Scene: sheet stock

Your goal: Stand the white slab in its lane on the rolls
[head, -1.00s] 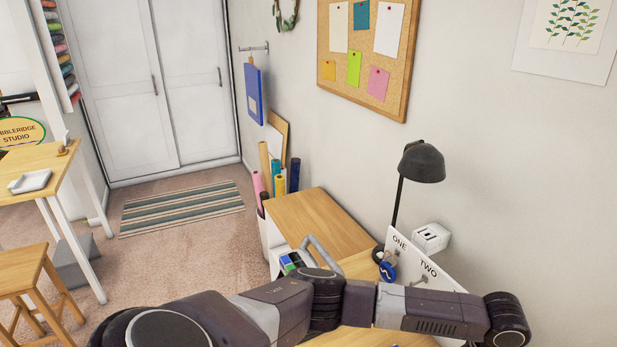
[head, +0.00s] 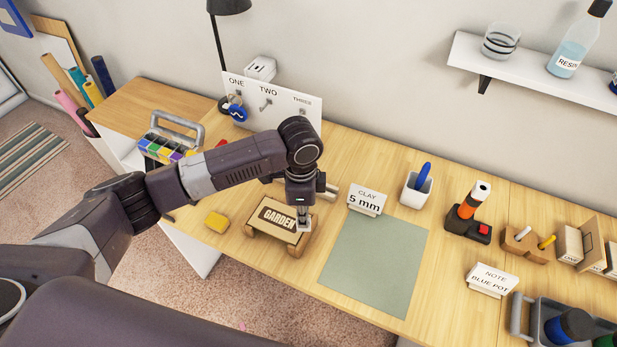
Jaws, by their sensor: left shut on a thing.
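My left gripper (head: 304,222) points down over the right end of a small wooden stand (head: 250,233) with rounded wooden ends and a dark plate that reads GARDEN (head: 278,216). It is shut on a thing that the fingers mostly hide. A small pale patch shows at the fingertips, and I cannot tell whether it is the white slab. Whether the held thing touches the stand is also unclear. I cannot make out the rolls or a lane for certain; the wooden ends may belong to them. My right gripper is out of view.
A yellow block (head: 217,222) lies left of the stand. A CLAY 5 mm card (head: 367,199) and a green mat (head: 376,265) are to its right. Behind my arm stands a white board (head: 300,114) reading ONE, TWO, THREE. A grey tray (head: 530,325) sits front right.

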